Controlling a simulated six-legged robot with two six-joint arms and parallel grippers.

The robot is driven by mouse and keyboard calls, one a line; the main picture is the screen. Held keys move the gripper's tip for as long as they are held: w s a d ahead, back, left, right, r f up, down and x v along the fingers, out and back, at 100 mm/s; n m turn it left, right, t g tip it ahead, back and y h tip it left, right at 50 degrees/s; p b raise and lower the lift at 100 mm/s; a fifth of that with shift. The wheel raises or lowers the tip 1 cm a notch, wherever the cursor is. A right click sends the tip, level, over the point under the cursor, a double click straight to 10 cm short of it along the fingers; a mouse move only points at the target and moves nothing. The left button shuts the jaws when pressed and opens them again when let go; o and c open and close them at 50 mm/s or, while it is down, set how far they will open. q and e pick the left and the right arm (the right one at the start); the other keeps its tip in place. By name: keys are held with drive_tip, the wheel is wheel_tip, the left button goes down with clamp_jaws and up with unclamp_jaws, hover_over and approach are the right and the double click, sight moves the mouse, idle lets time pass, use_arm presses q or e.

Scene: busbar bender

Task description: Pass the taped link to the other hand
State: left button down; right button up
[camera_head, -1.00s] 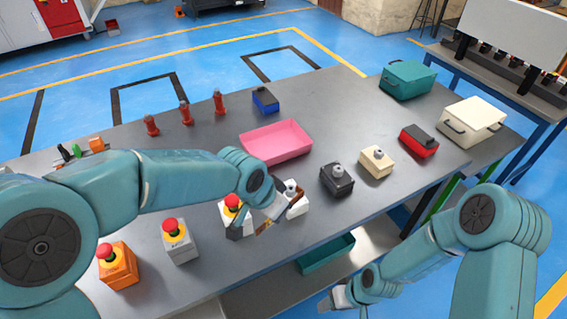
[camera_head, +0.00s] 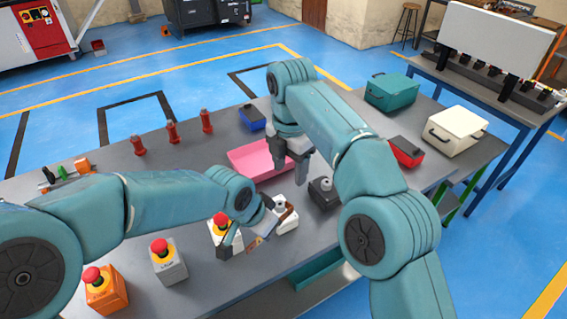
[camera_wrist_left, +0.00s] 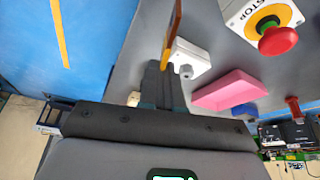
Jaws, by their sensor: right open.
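The taped link (camera_head: 256,243) is a thin copper-brown bar. It also shows edge-on in the left wrist view (camera_wrist_left: 173,35), standing out from between the dark fingers. My left gripper (camera_head: 264,224) is shut on the link and holds it over the table's front part, near a grey-white box with a knob. My right gripper (camera_head: 289,168) is open and empty, pointing down in front of the pink tray (camera_head: 245,156), behind and apart from the link.
Emergency-stop boxes (camera_head: 168,262) line the table's front left. The grey-white knob box (camera_head: 285,215) and a dark knob box (camera_head: 322,193) stand close to the grippers. Red posts (camera_head: 172,132), a blue bin (camera_head: 251,118) and a red box (camera_head: 406,151) stand farther back.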

sight(290, 207)
use_arm(q)
drive_tip(key=shift+w, duration=0.1)
drive_tip(key=shift+a, duration=0.1)
use_arm(e)
wheel_tip(290, 207, down, 10)
drive_tip(key=a+n, duration=0.1)
drive_tip(key=shift+s+a+f, duration=0.25)
drive_tip(key=shift+s+a, duration=0.1)
clamp_jaws()
use_arm(q)
drive_tip(key=c, duration=1.2)
unclamp_jaws()
drive_tip(key=v, duration=1.2)
